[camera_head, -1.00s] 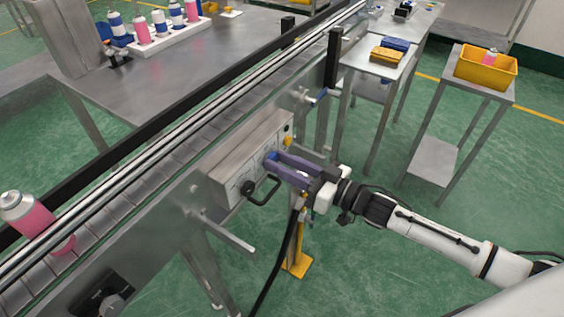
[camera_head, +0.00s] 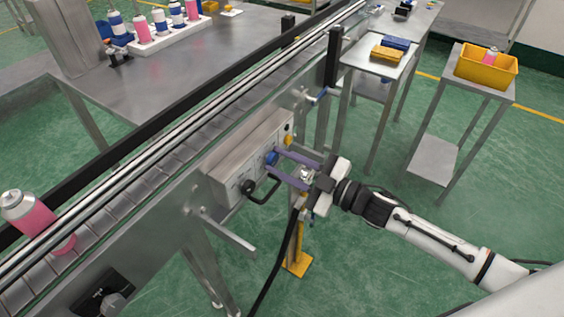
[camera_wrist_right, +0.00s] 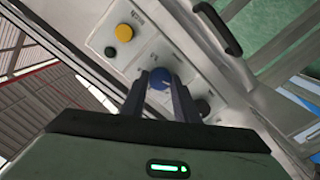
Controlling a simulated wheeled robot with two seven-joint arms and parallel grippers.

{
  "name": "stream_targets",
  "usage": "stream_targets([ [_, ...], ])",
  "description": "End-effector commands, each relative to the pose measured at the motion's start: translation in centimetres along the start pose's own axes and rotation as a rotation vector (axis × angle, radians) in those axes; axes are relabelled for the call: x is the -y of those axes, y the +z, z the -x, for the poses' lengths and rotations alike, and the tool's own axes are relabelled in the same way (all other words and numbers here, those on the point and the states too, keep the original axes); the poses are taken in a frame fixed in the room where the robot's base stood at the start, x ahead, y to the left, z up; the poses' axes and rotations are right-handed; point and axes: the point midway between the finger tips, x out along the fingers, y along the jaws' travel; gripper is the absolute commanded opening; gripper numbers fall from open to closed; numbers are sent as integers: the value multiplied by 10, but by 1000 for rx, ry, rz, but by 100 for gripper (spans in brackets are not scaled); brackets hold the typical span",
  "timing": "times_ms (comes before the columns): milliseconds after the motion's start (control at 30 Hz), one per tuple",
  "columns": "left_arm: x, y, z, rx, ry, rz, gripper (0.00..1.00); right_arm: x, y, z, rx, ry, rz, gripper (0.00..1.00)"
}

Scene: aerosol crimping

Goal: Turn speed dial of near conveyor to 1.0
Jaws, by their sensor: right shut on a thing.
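The near conveyor's control box (camera_head: 238,168) is a grey metal panel on the conveyor's side. A blue dial (camera_head: 271,158) sits on its face. My right gripper (camera_head: 274,164) reaches it from the right, its two purple fingers on either side of the dial. In the right wrist view the blue dial (camera_wrist_right: 160,79) lies between the fingertips (camera_wrist_right: 160,84), and the gripper is shut on it. The dial's scale and pointer are too small or hidden to read. My left gripper is not in view.
A yellow button (camera_wrist_right: 124,32) and a black knob (camera_wrist_right: 202,107) flank the dial. A black handle (camera_head: 264,190) sticks out below the box. A pink can (camera_head: 36,217) stands on the conveyor belt (camera_head: 120,208).

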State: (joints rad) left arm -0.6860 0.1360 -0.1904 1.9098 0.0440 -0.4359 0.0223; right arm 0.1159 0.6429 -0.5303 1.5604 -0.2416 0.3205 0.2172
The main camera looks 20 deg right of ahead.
Motion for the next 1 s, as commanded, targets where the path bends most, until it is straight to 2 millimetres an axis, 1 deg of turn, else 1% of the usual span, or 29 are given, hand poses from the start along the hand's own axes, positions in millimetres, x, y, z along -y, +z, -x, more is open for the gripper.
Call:
stream_targets([
  [100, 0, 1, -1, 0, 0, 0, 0, 1, 0, 0, 0, -1, 58, 5],
  [300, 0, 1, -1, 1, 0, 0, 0, 1, 0, 0, 1, -1, 118, 5],
  [833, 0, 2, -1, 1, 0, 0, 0, 1, 0, 0, 1, -1, 143, 5],
  [867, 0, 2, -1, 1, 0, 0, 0, 1, 0, 0, 1, -1, 143, 31],
  [933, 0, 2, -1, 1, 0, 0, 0, 1, 0, 0, 1, -1, 142, 43],
  [967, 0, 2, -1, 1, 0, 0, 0, 0, 0, 0, 1, -1, 142, 46],
  [1000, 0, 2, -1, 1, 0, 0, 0, 1, 0, 0, 1, -1, 141, 46],
])
